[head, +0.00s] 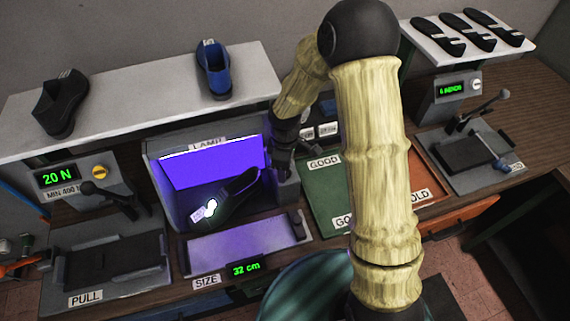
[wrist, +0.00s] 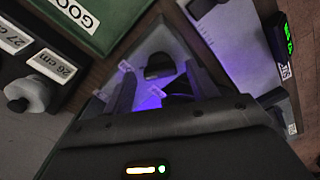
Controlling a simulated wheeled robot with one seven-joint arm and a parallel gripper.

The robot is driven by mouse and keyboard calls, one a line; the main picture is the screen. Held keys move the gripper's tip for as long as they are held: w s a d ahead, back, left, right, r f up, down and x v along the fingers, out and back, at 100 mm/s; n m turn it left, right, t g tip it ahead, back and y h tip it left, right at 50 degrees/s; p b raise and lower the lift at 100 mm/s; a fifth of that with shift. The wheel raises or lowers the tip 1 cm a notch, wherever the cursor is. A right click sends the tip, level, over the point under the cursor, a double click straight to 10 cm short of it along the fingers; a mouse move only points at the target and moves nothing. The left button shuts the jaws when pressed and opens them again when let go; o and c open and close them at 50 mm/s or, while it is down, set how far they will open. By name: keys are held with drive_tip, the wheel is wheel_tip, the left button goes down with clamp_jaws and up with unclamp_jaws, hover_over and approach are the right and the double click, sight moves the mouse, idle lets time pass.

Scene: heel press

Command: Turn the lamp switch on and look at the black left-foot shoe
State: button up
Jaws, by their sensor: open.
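The lamp booth (head: 165,195) is lit violet inside, with a bright violet back panel. A dark, black-looking shoe (head: 238,193) lies tilted in it, toe to the upper right. A white patch glows at its lower left end beside a small tag; I cannot read which foot it is for. My gripper (head: 284,168) is at the booth's right side, pointing down, close to a grey block there. The lamp switch is not clearly seen; my gripper may hide it. In the wrist view my gripper (wrist: 160,88) is open, with violet light between its fingers.
Another black shoe (head: 62,103) and a blue shoe (head: 214,72) stand on the white shelf (head: 140,95). The size gauge (head: 245,238) reads 32 cm. A pull tester (head: 110,250) is at left. A green GOOD tray (head: 318,190) lies right of the booth, partly behind my arm.

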wheel_tip(320, 180, up, 17)
drive_tip(key=b, duration=0.2)
drive_tip(key=shift+r+b, duration=0.2)
drive_tip(key=shift+b, duration=0.15)
idle(0.5)
drive_tip(key=s+d+f+m+t, duration=0.1)
drive_tip(key=s+d+f+m, duration=0.1)
drive_tip(key=s+d+m, duration=0.4)
drive_tip(key=s+d+f+m+t, duration=0.1)
drive_tip(key=s+d+f+m, duration=0.2)
drive_tip(key=s+d+m, duration=0.3)
drive_tip(key=d+m, duration=0.2)
drive_tip(key=m, duration=0.1)
drive_tip(key=shift+s+f+t, duration=0.25)
drive_tip(key=shift+f+t, duration=0.05)
drive_tip(key=shift+f, duration=0.05)
idle(3.0)
